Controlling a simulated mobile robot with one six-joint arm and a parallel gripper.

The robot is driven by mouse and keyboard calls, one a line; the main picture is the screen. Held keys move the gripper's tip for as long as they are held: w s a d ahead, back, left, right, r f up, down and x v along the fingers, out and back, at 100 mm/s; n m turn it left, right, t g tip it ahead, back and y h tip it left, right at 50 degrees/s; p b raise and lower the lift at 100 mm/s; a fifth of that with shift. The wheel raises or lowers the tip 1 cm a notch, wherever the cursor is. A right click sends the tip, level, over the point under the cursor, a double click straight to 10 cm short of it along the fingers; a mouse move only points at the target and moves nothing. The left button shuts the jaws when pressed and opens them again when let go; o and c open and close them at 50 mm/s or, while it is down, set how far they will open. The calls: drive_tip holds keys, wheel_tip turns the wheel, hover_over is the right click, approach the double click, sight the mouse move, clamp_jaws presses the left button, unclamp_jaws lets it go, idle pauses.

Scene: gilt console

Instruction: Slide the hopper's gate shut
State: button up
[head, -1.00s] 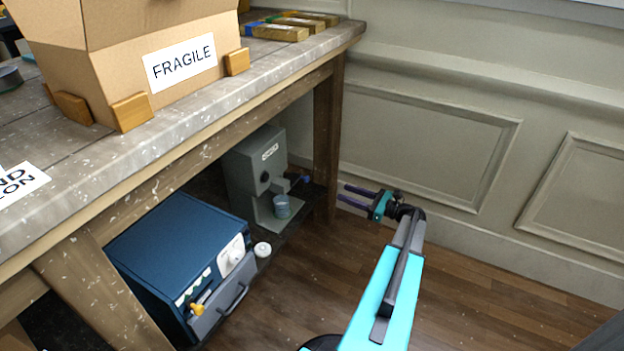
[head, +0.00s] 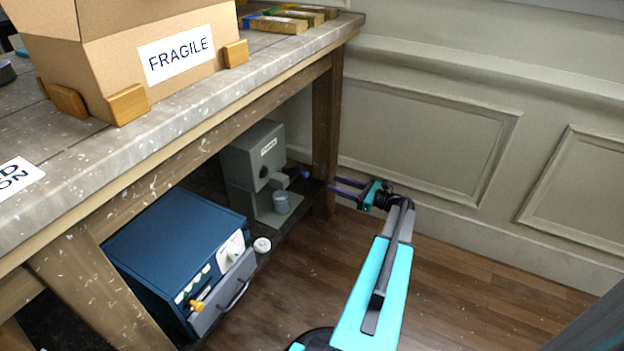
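The hopper (head: 255,160) is a grey machine with a small label and a dark round knob on its front. It stands under the table. A blue-grey cup (head: 281,202) stands below its spout. A small bluish-purple handle (head: 304,174) sticks out on the hopper's right side and looks like the gate's; how far the gate is out is too small to tell. My gripper (head: 332,184) is to the right of this handle, by the table leg, pointing left. Its two dark purple fingers are apart, with nothing seen between them. A gap shows between fingertips and handle.
The table leg (head: 326,140) stands close behind my fingers. The floor at right is clear.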

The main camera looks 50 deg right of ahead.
sight(307, 174)
drive_tip(key=b+x, duration=0.2)
drive_tip(key=x, duration=0.9)
drive_tip(key=shift+b, duration=0.3)
clamp_jaws()
